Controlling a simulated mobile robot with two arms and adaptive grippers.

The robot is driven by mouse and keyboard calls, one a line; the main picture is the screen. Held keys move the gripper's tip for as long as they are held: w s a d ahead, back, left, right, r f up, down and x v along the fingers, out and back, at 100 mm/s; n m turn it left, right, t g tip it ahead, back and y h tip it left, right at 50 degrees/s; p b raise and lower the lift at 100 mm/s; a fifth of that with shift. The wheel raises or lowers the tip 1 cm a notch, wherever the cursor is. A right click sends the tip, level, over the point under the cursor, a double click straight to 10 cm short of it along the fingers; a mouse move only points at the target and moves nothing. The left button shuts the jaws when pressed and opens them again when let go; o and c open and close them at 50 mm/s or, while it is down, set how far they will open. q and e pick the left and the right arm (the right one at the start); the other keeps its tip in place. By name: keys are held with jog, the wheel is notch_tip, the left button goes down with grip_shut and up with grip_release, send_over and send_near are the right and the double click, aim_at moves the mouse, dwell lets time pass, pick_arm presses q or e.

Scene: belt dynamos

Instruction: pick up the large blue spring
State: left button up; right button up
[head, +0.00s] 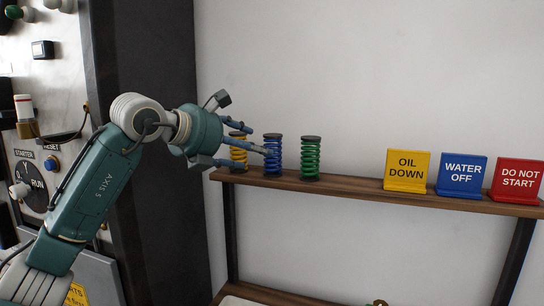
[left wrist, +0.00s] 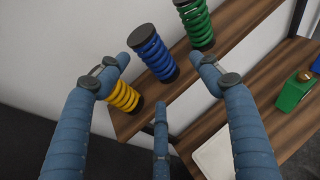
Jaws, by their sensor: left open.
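The large blue spring (head: 273,154) stands upright on a wooden shelf (head: 350,187), between a yellow spring (head: 238,154) and a green spring (head: 310,160). All three have dark end caps. My left gripper (head: 250,143) is at the springs, its fingers spread and empty. One finger overlaps the blue spring in the head view; I cannot tell whether they touch. In the left wrist view the blue spring (left wrist: 155,55) lies ahead, between the two outer fingertips of the gripper (left wrist: 161,62). The left finger partly covers the yellow spring (left wrist: 124,97). My right gripper is out of view.
Yellow (head: 407,170), blue (head: 461,175) and red (head: 517,180) signs stand on the shelf's right part. A white wall is behind. A lower shelf holds a green object (left wrist: 295,92) and a pale flat item (left wrist: 214,155). A control panel (head: 45,110) is at left.

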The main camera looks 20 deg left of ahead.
pick_arm(q)
jog(key=shift+y, duration=0.3)
jog(key=p+x, duration=0.1)
jog(key=x, duration=0.1)
jog(key=a+x, duration=0.1)
jog(key=x, duration=0.2)
jog(key=shift+w+p, duration=0.4)
jog(key=shift+w+d, duration=0.1)
jog(key=shift+w, duration=0.15)
jog(key=p+x, duration=0.2)
jog(key=x, duration=0.2)
jog(key=shift+w+p, duration=0.25)
jog(key=shift+p, duration=0.05)
jog(key=shift+w+f, duration=0.1)
jog(key=c, duration=1.2)
